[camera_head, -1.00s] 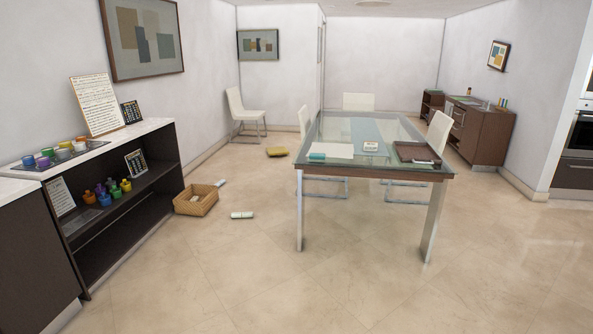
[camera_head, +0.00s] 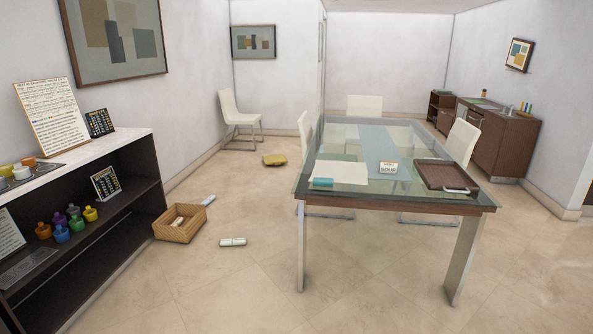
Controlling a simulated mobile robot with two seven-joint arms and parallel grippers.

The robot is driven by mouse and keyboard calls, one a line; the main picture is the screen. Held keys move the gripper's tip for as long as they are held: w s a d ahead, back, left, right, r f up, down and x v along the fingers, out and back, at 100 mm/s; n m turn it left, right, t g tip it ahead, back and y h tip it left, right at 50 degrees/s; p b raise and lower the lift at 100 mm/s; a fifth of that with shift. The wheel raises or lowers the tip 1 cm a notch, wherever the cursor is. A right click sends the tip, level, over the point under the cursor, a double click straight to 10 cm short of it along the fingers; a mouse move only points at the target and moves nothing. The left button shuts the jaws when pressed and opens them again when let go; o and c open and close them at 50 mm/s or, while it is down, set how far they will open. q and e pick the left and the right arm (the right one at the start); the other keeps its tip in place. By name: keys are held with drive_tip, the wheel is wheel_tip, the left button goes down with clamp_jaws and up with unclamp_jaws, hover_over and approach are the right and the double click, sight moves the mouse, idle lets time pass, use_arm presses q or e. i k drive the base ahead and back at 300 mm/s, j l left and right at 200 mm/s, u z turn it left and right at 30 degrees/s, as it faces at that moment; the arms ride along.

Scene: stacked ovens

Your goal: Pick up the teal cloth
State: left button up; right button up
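A small teal piece (camera_head: 322,182), which looks like the teal cloth, lies at the near left of the glass-topped table (camera_head: 300,188), at the front edge of a white sheet (camera_head: 347,172). It is too small to tell whether it is folded or rolled. A pale blue-teal strip (camera_head: 372,138) runs lengthwise along the middle of the table. Neither of my grippers is in view.
A brown tray (camera_head: 440,172) and a "SOUP" card (camera_head: 388,167) are on the table. White chairs (camera_head: 463,141) stand around it. A basket (camera_head: 180,233), a white roll (camera_head: 232,242) and a yellow cushion (camera_head: 274,160) lie on the floor. Dark shelves (camera_head: 135,195) line the left. Floor before the table is clear.

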sight(319, 182)
drive_tip(key=i, duration=1.55)
drive_tip(key=i+l+u, duration=0.1)
drive_tip(key=i, duration=1.5)
